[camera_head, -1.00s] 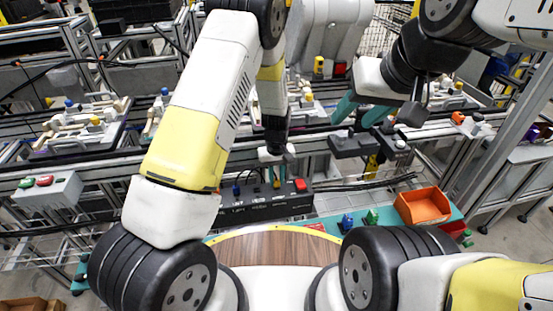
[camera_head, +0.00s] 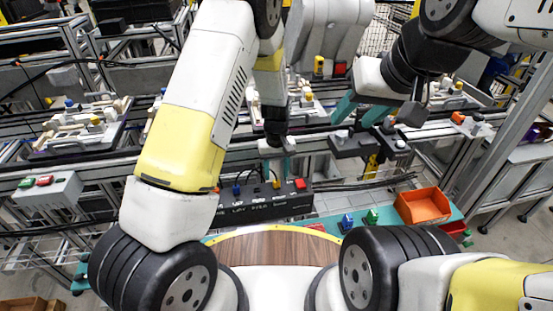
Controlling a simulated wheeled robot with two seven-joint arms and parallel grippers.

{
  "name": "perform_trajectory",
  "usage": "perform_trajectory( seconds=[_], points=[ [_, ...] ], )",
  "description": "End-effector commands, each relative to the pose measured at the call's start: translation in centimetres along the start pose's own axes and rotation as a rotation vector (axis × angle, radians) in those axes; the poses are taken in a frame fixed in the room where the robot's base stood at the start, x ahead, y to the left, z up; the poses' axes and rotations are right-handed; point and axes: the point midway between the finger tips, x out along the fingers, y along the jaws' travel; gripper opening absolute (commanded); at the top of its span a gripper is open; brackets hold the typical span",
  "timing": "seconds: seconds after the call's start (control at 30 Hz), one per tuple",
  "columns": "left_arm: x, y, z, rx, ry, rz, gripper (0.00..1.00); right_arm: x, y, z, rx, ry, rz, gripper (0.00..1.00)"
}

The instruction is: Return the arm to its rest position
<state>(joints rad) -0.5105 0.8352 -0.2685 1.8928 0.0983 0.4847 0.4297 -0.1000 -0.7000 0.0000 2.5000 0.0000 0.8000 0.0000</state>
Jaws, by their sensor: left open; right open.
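My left gripper (camera_head: 277,168) hangs from the arm that comes in from the left, its teal fingers apart and pointing down. It is just behind and above the black test box (camera_head: 262,208), with no object visible between its fingers. The box carries a blue connector (camera_head: 237,189), a yellow connector (camera_head: 277,184) and a red button (camera_head: 300,184). My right gripper (camera_head: 358,116), with teal fingers apart, is over the conveyor near a dark fixture (camera_head: 352,147). I see nothing held in it, but its own wrist partly hides that area.
An orange bin (camera_head: 423,206) stands at the right on a teal surface, with blue (camera_head: 346,222) and green (camera_head: 372,216) parts beside it. A button box (camera_head: 47,190) is at the left. Rails with fixtures (camera_head: 80,130) cross behind.

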Motion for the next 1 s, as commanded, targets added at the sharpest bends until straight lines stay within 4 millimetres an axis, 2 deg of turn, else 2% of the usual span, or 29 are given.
perform_trajectory(
  seconds=[0.03,0.2,0.47,0.57,0.77,1.0],
  points=[
    [-1.1,0.1,-0.1,0.001,0.003,0.002,0.46,0.0,0.0,0.0,0.000,0.000,0.000,0.46],
    [-3.5,0.1,0.0,-0.001,0.001,0.002,0.46,0.0,0.0,0.0,0.000,0.000,0.000,0.46],
    [-5.0,-0.1,0.0,-0.002,0.001,0.005,0.46,0.0,0.0,0.0,0.000,0.000,0.000,0.46],
    [-6.8,-0.5,0.0,0.000,0.009,0.028,0.46,0.0,0.0,0.0,0.000,0.000,0.000,0.46],
    [-14.2,-2.8,0.8,0.018,0.054,0.121,0.46,0.0,0.0,0.0,0.000,0.000,0.000,0.46],
    [-22.9,-6.7,3.6,0.064,0.141,0.219,0.46,0.0,0.0,0.0,0.000,0.000,0.000,0.46]
  ],
)
